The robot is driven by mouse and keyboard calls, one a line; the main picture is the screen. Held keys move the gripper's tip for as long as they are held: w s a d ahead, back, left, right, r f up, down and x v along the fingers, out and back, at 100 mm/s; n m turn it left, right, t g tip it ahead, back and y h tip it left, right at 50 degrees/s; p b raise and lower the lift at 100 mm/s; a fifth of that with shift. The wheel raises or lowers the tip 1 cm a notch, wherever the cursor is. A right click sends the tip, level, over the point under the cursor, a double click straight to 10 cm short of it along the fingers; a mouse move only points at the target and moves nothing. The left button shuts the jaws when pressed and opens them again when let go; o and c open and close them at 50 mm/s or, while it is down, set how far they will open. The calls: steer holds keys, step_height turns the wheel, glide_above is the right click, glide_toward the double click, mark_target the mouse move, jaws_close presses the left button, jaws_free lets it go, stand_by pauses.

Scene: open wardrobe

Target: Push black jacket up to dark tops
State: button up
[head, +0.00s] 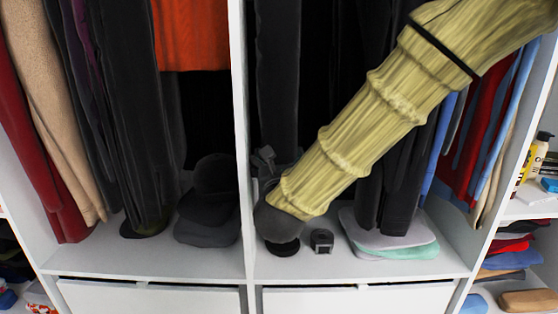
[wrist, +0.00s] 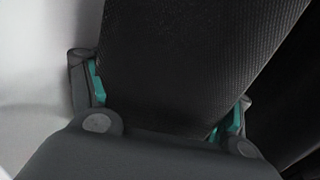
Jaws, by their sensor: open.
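A black jacket (head: 276,75) hangs in the right-hand compartment, close to the white divider. My gripper (head: 264,158) is at its lower part, small and dark in the head view. In the wrist view, black textured fabric (wrist: 190,60), apparently the jacket, lies between the two spread fingers of my gripper (wrist: 166,98). Teal pads show on both sides of the fabric. The gripper is open, and I cannot tell how firmly either finger touches the fabric. Dark tops (head: 402,185) hang further right, partly hidden behind my arm. A dark gap lies between them and the jacket.
The white divider (head: 239,130) stands just left of the jacket. Below, a black round item (head: 283,247), a small dark item (head: 322,241) and folded clothes (head: 405,245) lie on the shelf. Red and blue garments (head: 480,125) hang at the right.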

steer(key=c, duration=1.4)
steer(key=shift+d+b, duration=2.35)
steer(key=shift+d, duration=3.8)
steer(key=o, duration=1.7)
steer(key=shift+d+r, duration=0.1)
steer(key=shift+d, duration=0.1)
steer(key=shift+a, duration=0.15)
steer(key=s, duration=0.7)
steer(key=shift+s, duration=0.25)
